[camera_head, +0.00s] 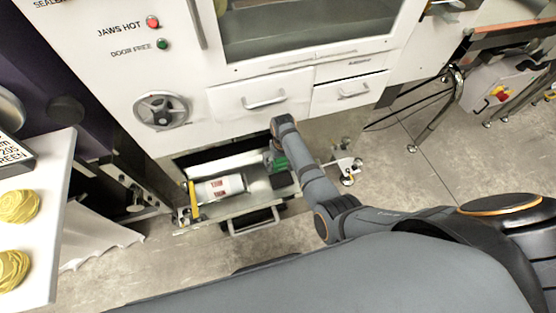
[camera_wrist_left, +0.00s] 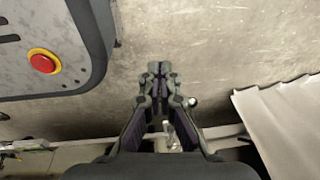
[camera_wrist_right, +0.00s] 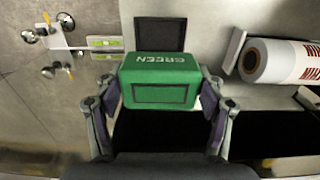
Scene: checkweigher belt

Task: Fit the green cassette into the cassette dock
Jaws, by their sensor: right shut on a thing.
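My right gripper (camera_wrist_right: 160,100) is shut on the green cassette (camera_wrist_right: 160,66), a box marked GREEN, with one finger on each side. In the head view the green cassette (camera_head: 281,163) shows only partly beside my right gripper (camera_head: 272,158), over the right end of the open drawer. Just beyond the cassette in the right wrist view is a dark square panel (camera_wrist_right: 160,27) on a grey surface. I cannot tell whether it is the cassette dock, or whether the cassette touches it. My left gripper (camera_wrist_left: 159,72) is shut and empty above the floor.
The pulled-out drawer (camera_head: 240,204) holds a white film roll (camera_head: 220,188) with red print, left of the cassette. A yellow part (camera_head: 194,194) stands at the drawer's left end. A white table (camera_head: 50,215) with yellow bundles is at the left.

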